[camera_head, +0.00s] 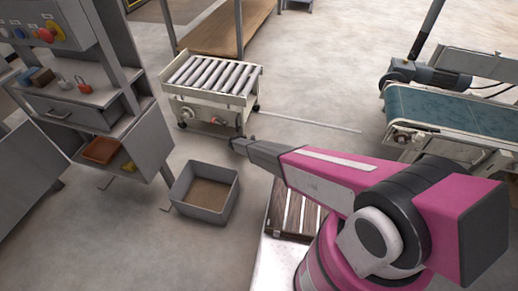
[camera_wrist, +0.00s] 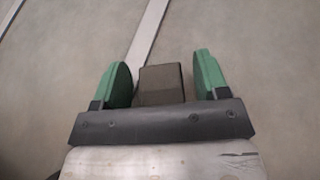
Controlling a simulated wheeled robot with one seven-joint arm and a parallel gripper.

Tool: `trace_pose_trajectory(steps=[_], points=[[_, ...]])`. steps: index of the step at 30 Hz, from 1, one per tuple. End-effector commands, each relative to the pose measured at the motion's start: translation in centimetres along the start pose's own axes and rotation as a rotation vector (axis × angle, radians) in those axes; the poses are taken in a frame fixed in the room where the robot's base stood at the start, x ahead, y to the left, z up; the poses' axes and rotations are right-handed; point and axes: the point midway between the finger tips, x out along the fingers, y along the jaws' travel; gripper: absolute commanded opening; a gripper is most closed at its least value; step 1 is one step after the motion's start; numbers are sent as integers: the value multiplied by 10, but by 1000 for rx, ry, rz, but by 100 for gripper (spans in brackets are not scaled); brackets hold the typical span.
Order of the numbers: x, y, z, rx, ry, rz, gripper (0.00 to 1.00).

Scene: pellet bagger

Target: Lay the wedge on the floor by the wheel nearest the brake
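My gripper (camera_head: 240,145) is at the end of the pink arm, in front of the roller cart and above the floor. In the wrist view its green fingers (camera_wrist: 164,85) stand on either side of a dark brown block (camera_wrist: 160,84), which looks like the wedge. It appears held, though thin gaps show beside it; its taper cannot be made out. The roller cart (camera_head: 212,92) stands behind the gripper on small dark wheels, one at its front left (camera_head: 182,124) and one at its right (camera_head: 256,107). A small red part (camera_head: 217,121) shows low on its front; I cannot tell whether it is the brake.
A grey open bin (camera_head: 205,195) stands on the floor left of my arm. A grey workbench with shelves (camera_head: 90,115) is at the left. A belt conveyor (camera_head: 440,110) is at the right. A pale floor strip (camera_head: 310,124) runs right from the cart. Floor between cart and conveyor is clear.

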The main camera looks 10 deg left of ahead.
Motion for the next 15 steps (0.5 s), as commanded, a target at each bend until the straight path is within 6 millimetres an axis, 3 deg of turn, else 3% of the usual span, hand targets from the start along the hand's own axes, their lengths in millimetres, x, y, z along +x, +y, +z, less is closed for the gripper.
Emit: trace_pose_trajectory(steps=[5, 8, 15], points=[[-2, 0, 4, 0, 0, 0, 68], [-13, 0, 3, 0, 1, 1, 68], [-60, 1, 3, 0, 1, 3, 68]])
